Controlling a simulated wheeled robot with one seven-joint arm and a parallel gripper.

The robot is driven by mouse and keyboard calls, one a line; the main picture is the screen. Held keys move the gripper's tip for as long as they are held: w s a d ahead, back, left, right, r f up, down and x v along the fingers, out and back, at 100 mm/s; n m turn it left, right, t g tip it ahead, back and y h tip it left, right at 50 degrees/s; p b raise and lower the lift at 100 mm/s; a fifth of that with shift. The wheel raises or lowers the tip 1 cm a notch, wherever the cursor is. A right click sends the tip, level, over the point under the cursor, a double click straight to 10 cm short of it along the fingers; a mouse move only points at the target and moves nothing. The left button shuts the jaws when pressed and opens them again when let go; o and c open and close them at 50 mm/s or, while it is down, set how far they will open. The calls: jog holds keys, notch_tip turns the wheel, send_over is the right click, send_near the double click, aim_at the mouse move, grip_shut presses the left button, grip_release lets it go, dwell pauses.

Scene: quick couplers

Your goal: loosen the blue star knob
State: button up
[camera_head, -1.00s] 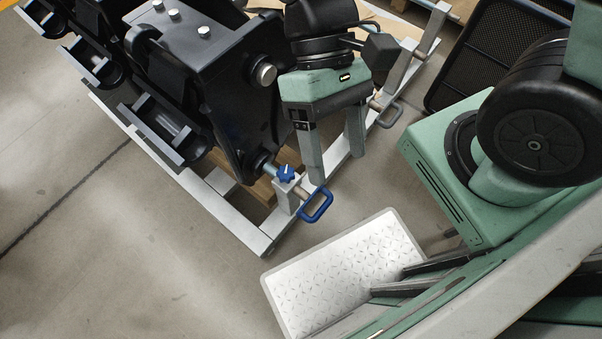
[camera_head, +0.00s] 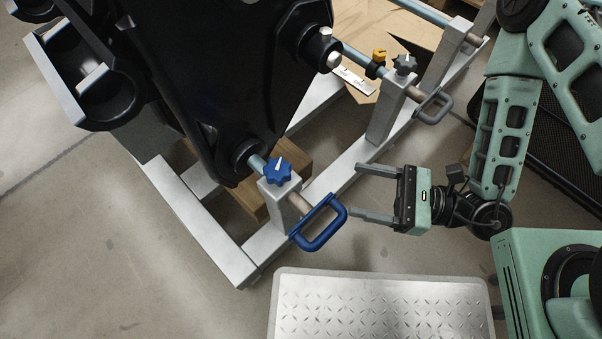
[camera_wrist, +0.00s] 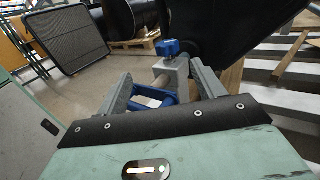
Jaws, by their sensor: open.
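The blue star knob (camera_head: 277,170) sits on top of a grey post beside the black coupler, with a white mark on its top. A blue loop handle (camera_head: 318,222) sticks out from the same post on a pin. My gripper (camera_head: 353,190) is open and empty, to the right of the knob, its two fingers pointing left toward the post and handle. In the wrist view the knob (camera_wrist: 168,47) shows ahead, above and between the open fingers, and the blue handle (camera_wrist: 160,98) shows lower between them. The gripper appears apart from the knob.
A second post carries a grey star knob (camera_head: 404,64) and a grey handle (camera_head: 435,106); a yellow-orange clip (camera_head: 379,56) is on the rod nearby. The black coupler (camera_head: 220,80) fills the left. A metal tread plate (camera_head: 380,305) lies in front. Floor at lower left is clear.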

jog(key=f, duration=0.1)
jog(key=b, duration=1.1)
send_near(278, 168)
jog(key=shift+m+t, duration=0.3)
jog(key=shift+t, duration=0.1)
jog(key=a, duration=0.5)
jog(key=w+a+f, duration=0.1)
jog(key=a, duration=0.2)
jog(key=shift+a+f, duration=0.1)
jog(key=shift+a, duration=0.15)
jog(key=shift+w+a+r+b, duration=0.1)
jog(key=shift+a+b, duration=0.1)
jog(key=shift+a, duration=0.2)
jog(key=shift+w+a+r+b, duration=0.1)
jog(key=shift+a+r+b, duration=0.1)
jog(key=shift+a, duration=0.2)
jog(key=shift+c, duration=0.3)
jog(key=c, duration=0.9)
